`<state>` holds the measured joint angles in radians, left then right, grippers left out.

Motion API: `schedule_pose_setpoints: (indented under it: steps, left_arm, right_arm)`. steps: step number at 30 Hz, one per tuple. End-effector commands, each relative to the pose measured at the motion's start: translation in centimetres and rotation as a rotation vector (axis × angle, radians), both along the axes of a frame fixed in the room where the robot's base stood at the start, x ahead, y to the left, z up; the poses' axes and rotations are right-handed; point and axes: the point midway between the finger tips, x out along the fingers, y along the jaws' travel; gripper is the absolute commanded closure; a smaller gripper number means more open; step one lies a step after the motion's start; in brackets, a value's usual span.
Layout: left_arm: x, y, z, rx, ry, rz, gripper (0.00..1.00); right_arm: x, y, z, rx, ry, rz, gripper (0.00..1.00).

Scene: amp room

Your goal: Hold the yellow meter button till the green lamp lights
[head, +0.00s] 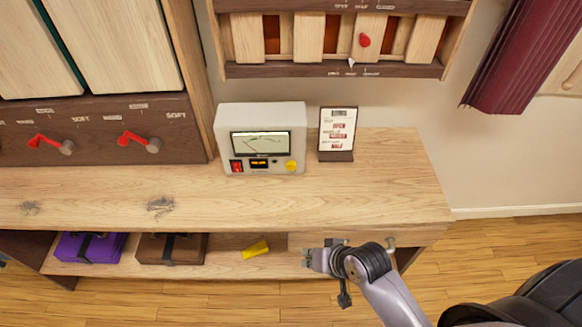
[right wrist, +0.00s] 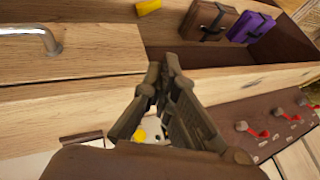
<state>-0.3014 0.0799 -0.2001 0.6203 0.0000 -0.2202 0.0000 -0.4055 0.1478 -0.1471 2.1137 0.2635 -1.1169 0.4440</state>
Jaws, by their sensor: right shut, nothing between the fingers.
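The meter (head: 262,115) is a pale box with a dial window, standing on the wooden desk against the wall. Its round yellow button (head: 291,166) is at the lower right of its front. A small dark spot (head: 275,161), perhaps the lamp, sits left of the button; I see no green light. My right gripper (head: 312,258) is shut and empty at the desk's front edge, apart from the meter. In the right wrist view, the yellow button (right wrist: 138,136) shows partly between my finger links, with most of the meter hidden. My left gripper is not in view.
A small sign (head: 337,130) stands right of the meter. The desk top (head: 390,190) is clear in front. Purple (head: 92,247) and brown (head: 172,248) cases and a yellow block (head: 256,250) lie on the lower shelf. A drawer handle (right wrist: 35,38) juts out near my right gripper.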

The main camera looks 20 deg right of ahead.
Motion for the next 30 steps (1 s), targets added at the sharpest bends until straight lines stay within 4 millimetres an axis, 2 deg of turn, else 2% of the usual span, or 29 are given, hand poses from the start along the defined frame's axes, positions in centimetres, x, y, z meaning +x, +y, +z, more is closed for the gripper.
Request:
schedule_pose_setpoints:
  steps: [3,6,9,13,18,30]
  left_arm:
    - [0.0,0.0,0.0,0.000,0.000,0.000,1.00]
    - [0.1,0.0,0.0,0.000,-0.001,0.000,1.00]
    - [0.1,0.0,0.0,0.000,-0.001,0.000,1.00]
    - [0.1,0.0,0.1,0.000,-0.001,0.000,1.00]
    - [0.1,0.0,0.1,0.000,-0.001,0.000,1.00]
    - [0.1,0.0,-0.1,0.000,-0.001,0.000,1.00]
  right_arm:
    - [4.6,1.5,0.2,0.240,-0.039,-0.187,1.00]
    - [8.5,2.1,0.2,0.470,-0.050,-0.370,1.00]
    - [11.8,1.8,0.1,0.673,-0.050,-0.537,1.00]
    - [14.8,0.8,0.2,0.864,-0.049,-0.698,1.00]
    - [16.4,-0.1,0.2,0.982,-0.048,-0.797,1.00]
    - [16.7,-0.2,0.2,0.994,-0.048,-0.807,1.00]
